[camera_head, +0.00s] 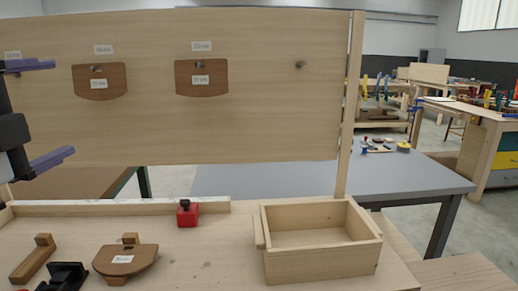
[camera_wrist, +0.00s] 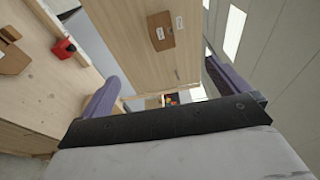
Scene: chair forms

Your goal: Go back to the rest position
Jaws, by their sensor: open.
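My gripper (camera_head: 42,113) is at the left edge of the head view, in front of the upright wooden board. Its two purple fingers are wide apart with nothing between them. In the wrist view my gripper (camera_wrist: 168,95) also shows open and empty, with a finger at each side. Two brown wooden chair forms (camera_head: 100,82) and (camera_head: 202,78) hang on the board under small labels. Another brown form (camera_head: 125,258) lies on the bench with a label on it. The rest of my arm is out of the head view.
An open, empty wooden box (camera_head: 320,265) stands on the bench at right. A red block with a black knob (camera_head: 187,214) sits by the back ledge. A black object (camera_head: 64,277) and a small wooden piece (camera_head: 33,259) lie at front left. A grey table (camera_head: 410,174) is behind.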

